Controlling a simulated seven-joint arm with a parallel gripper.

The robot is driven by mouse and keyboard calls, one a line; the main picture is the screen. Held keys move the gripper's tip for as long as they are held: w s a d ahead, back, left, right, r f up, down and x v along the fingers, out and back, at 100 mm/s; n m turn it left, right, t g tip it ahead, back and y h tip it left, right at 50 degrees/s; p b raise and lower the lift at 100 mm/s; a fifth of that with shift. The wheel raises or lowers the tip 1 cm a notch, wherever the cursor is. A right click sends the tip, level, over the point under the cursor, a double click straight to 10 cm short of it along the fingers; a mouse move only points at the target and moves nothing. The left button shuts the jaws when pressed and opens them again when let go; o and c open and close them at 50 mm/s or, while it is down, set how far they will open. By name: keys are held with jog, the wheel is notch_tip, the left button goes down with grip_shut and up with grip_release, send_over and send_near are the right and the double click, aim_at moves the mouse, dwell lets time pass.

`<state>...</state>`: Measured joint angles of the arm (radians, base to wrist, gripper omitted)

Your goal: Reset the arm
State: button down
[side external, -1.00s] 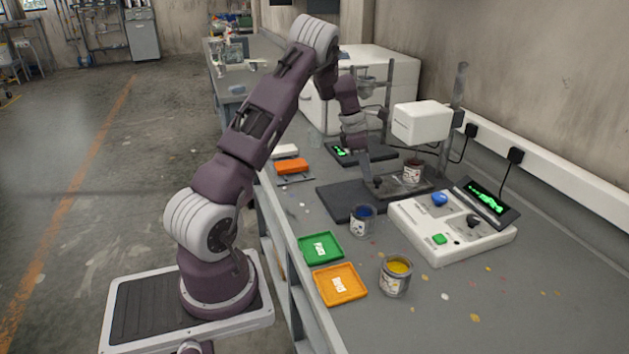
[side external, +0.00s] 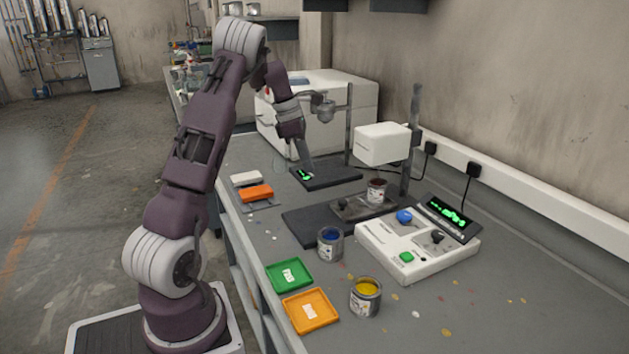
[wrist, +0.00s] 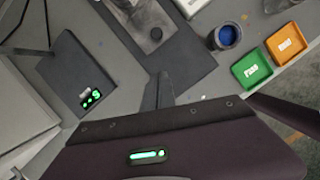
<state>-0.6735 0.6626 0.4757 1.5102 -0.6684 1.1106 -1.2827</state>
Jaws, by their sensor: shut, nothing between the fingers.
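My gripper (side external: 309,167) is shut and empty, pointing down in the air over the bench, close to the dark scale (side external: 335,178) with a green display in the side view. In the wrist view its closed fingers (wrist: 163,88) stick up at the middle, between the scale (wrist: 65,70) and the dark base plate (wrist: 165,40). My arm is raised and bent. The gripper's height above the bench is hard to tell.
A blue paint can (side external: 330,244), a yellow one (side external: 365,297), a green tray (side external: 289,275) and an orange tray (side external: 310,311) stand nearer. A can (side external: 377,191) sits beneath the white head (side external: 382,144). A white console (side external: 415,250) is at right.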

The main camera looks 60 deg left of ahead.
jog(key=s+d+r+m, duration=0.2)
jog(key=d+r+m, duration=0.45)
jog(key=d, duration=0.55)
jog(key=s+d+r+m, duration=0.2)
jog(key=d+r+m, duration=0.45)
jog(key=d, duration=0.45)
jog(key=s+d+f+m+t+y, duration=0.1)
jog(key=s+d+f+m+t, duration=0.1)
jog(key=s+d+m, duration=1.1)
jog(key=s+f+m, duration=0.1)
jog(key=s+m, duration=0.3)
jog(key=shift+s+d+m+t, duration=0.15)
jog(key=shift+d+m+t, duration=0.1)
jog(key=shift+m+t, duration=0.05)
jog(key=c, duration=2.2)
grip_release()
